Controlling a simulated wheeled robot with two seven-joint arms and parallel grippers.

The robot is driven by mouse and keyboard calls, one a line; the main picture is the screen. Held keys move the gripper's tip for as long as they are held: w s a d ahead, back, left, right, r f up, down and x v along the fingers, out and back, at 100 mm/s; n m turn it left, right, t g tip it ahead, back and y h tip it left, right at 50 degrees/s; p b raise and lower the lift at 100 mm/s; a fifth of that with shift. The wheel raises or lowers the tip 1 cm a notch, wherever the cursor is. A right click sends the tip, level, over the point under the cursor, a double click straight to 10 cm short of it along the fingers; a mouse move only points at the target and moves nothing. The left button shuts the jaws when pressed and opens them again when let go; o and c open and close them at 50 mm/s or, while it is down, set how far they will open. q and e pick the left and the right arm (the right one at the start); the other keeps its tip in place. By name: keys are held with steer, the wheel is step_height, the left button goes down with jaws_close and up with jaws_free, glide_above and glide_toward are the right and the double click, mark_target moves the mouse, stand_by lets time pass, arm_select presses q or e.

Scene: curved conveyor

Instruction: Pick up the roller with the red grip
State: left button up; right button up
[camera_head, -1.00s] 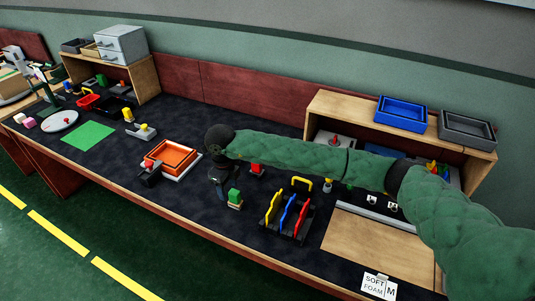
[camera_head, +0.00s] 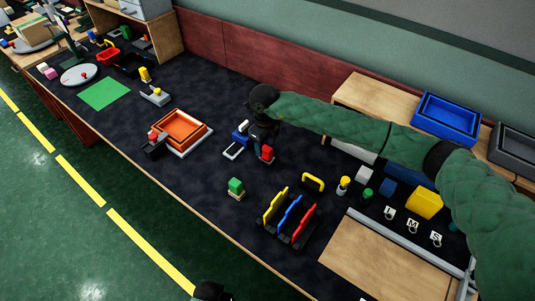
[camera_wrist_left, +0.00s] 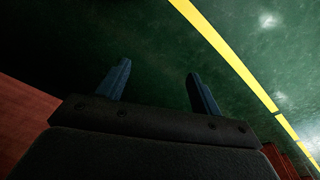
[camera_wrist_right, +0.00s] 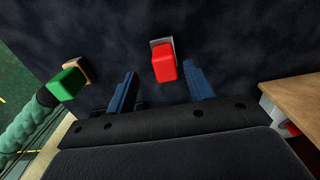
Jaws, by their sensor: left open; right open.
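The item with the red grip (camera_head: 267,152) stands on the dark bench top. In the right wrist view the red block (camera_wrist_right: 165,70) sits on a small grey base; any roller part cannot be made out. My right gripper (camera_head: 258,138) is open, right by the red grip and partly overlapping it in the head view. In the right wrist view its fingers (camera_wrist_right: 162,88) are apart, with the red block between and just beyond the tips. My left gripper (camera_wrist_left: 157,80) is open and empty above the green floor.
A green-gripped piece (camera_head: 235,187) stands nearer the front edge, beside a rack (camera_head: 290,228) with yellow, blue and red handles. An orange tray (camera_head: 180,130) lies to the left. A small white-and-blue item (camera_head: 236,145) lies just left of the right gripper.

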mark_target(267, 148)
steer(key=f+p, duration=0.2)
steer(key=f, duration=0.1)
steer(key=f+p, duration=0.1)
steer(key=shift+w+d+f, duration=0.15)
steer(key=shift+w+d, duration=0.05)
steer(key=shift+d, duration=0.05)
arm_select(q)
step_height(267, 148, down, 8)
steer(key=s+a, duration=0.1)
steer(key=shift+s+a+f+t, duration=0.2)
steer(key=shift+s+a+t, duration=0.1)
steer(key=shift+s+a, duration=0.1)
arm_select(e)
steer(key=shift+f, duration=0.45)
steer(key=shift+c, duration=0.4)
arm_select(q)
steer(key=shift+w, duration=0.1)
arm_select(e)
steer(key=c, duration=0.9)
steer(key=shift+r, duration=0.15)
